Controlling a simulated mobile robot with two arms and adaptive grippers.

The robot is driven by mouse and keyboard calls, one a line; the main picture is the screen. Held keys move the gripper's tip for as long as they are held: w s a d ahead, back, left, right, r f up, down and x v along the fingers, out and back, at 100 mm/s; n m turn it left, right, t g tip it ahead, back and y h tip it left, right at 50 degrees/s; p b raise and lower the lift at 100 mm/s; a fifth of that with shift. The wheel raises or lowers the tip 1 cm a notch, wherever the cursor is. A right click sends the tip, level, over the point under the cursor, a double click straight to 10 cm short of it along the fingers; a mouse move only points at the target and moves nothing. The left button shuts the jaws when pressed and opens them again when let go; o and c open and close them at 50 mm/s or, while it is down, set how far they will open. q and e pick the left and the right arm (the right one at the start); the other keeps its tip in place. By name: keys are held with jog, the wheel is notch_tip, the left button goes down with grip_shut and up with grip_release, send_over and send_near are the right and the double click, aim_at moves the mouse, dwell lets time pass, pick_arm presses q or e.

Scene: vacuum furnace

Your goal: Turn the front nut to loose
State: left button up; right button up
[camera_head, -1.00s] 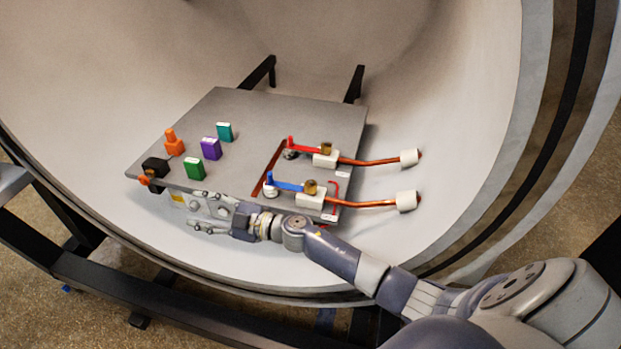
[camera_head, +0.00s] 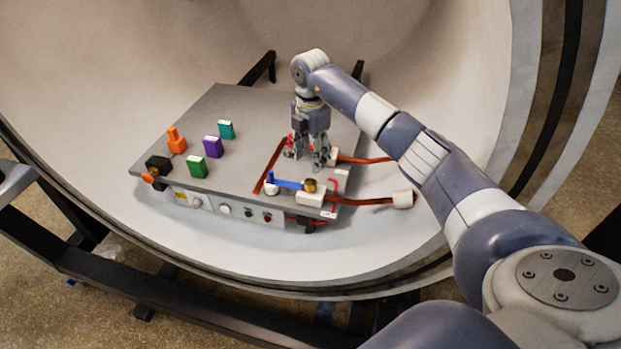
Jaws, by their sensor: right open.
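The front nut, a brass-coloured nut (camera_head: 310,185), sits on the nearer white block (camera_head: 311,198), beside a blue lever (camera_head: 287,183). My right gripper (camera_head: 310,165) points straight down over the rear fitting, behind the front nut. It is open, and its fingers hide most of the rear fitting with its red lever (camera_head: 291,141) and its nut. I cannot tell whether the fingers touch that fitting. The front nut stands clear of the fingers, a little nearer to me. My left gripper is not in view.
The fittings stand on a grey plate (camera_head: 253,110) inside the round furnace chamber (camera_head: 130,60). A green block (camera_head: 197,167), purple block (camera_head: 212,147), teal block (camera_head: 226,129) and orange part (camera_head: 176,141) stand at left. Copper tubes (camera_head: 365,201) run right to white end caps (camera_head: 403,199).

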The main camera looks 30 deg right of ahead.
aim_at(310, 181)
notch_tip(310, 181, down, 9)
jog(key=shift+f+p, duration=0.15)
jog(key=shift+p, duration=0.95)
jog(key=shift+c, duration=0.6)
jog(key=c, duration=0.9)
